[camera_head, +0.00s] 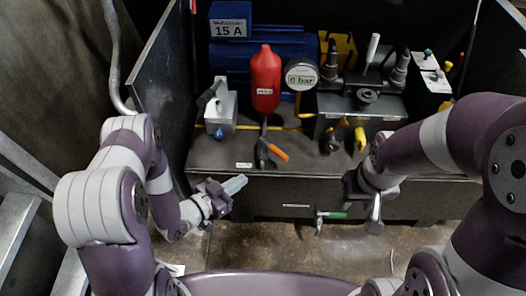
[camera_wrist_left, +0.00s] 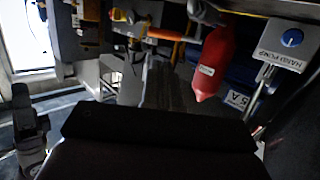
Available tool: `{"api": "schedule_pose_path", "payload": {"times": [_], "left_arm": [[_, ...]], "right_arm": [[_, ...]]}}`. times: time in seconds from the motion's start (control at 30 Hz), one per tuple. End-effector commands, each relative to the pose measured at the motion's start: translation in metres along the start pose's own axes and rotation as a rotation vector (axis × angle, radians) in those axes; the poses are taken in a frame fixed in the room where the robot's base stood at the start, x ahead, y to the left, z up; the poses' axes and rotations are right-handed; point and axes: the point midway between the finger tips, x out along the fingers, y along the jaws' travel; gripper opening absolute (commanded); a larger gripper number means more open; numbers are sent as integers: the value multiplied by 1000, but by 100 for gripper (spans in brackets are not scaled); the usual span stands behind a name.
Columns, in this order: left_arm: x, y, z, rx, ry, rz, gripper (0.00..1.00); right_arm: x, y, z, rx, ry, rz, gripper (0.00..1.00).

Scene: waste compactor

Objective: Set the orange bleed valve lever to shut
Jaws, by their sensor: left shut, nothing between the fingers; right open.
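The orange lever (camera_head: 278,152) sits on a dark bleed valve (camera_head: 262,150) at the cabinet top's front edge, below the red bottle (camera_head: 265,80). It slants down to the right, away from the valve body. My left gripper (camera_head: 236,184) is shut and empty, below and left of the lever, apart from it. My right gripper (camera_head: 374,218) is open and empty in front of the cabinet, well right of the lever. The left wrist view shows the red bottle (camera_wrist_left: 210,65) upside down. An orange bar (camera_wrist_left: 165,34) shows there too; I cannot tell whether it is the lever.
A gauge (camera_head: 300,75) reading 0 bar stands beside the bottle. A grey hand pump box (camera_head: 221,112) is at left, a dark valve block (camera_head: 362,98) at right. A green-handled valve (camera_head: 331,215) is low on the cabinet front. Floor in front is clear.

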Motion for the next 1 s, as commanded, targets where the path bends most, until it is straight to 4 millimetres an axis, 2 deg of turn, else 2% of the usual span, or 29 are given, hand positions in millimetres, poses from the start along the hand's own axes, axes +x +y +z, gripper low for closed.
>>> {"api": "schedule_pose_path", "payload": {"times": [0.4, 0.6, 0.8, 1.0], "left_arm": [[86, -1, 2, 8, 4, 0, 0], [120, -1, 2, 6, 3, -2, 0], [134, -2, 0, 5, 2, -4, 0], [135, -2, -1, 4, 2, -4, 0]], "right_arm": [[25, 0, 3, 0, 0, 0, 43], [35, 0, 4, 0, 0, 0, 43], [38, 0, 4, 0, 0, 0, 43], [37, 0, 4, 0, 1, 0, 43]]}}
